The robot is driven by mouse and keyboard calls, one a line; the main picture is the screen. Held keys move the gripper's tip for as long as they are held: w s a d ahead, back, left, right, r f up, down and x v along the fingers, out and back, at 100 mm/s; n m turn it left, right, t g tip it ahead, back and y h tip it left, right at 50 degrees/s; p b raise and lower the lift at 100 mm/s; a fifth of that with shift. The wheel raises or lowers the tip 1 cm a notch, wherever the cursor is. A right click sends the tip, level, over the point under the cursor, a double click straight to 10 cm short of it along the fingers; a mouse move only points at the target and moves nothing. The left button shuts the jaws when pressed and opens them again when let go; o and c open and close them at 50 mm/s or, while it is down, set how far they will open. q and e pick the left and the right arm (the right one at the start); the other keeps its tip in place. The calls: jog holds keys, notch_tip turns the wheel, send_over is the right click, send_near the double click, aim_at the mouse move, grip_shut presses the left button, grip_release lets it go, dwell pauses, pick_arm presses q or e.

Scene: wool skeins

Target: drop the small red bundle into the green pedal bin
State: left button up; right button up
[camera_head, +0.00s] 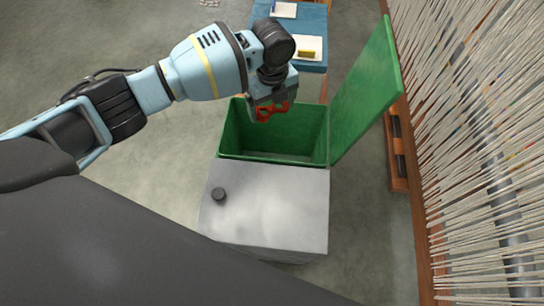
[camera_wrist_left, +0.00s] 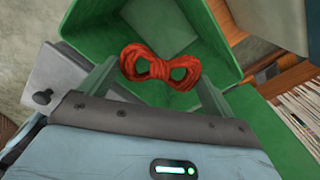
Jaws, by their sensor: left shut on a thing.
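A small red bundle (camera_head: 268,111), twisted in a figure-eight, is held between the fingers of my left gripper (camera_head: 271,107). In the left wrist view the red bundle (camera_wrist_left: 160,66) lies across both fingertips of the left gripper (camera_wrist_left: 160,75). The green pedal bin (camera_head: 262,157) stands below with its lid (camera_head: 366,90) raised on the right side. The gripper and bundle are over the back left part of the bin's opening, above its inside. In the wrist view the green bin's interior (camera_wrist_left: 205,30) shows behind the bundle. My right gripper is not in view.
A grey box with a black knob (camera_head: 266,208) stands directly in front of the bin. A wooden frame strung with pale threads (camera_head: 470,130) runs along the right. A blue-covered table (camera_head: 315,25) holds a yellow item (camera_head: 307,51) behind. Floor at left is clear.

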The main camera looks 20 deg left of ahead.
pick_arm(q)
jog(key=shift+f, duration=0.1)
jog(key=shift+f+b, duration=0.4)
jog(key=shift+f, duration=0.05)
notch_tip(320, 180, down, 5)
jog(key=b, duration=0.3)
jog(key=shift+r, duration=0.1)
jog(key=o, duration=0.7)
jog(key=shift+r+p, duration=1.45)
jog(key=shift+r, duration=2.45)
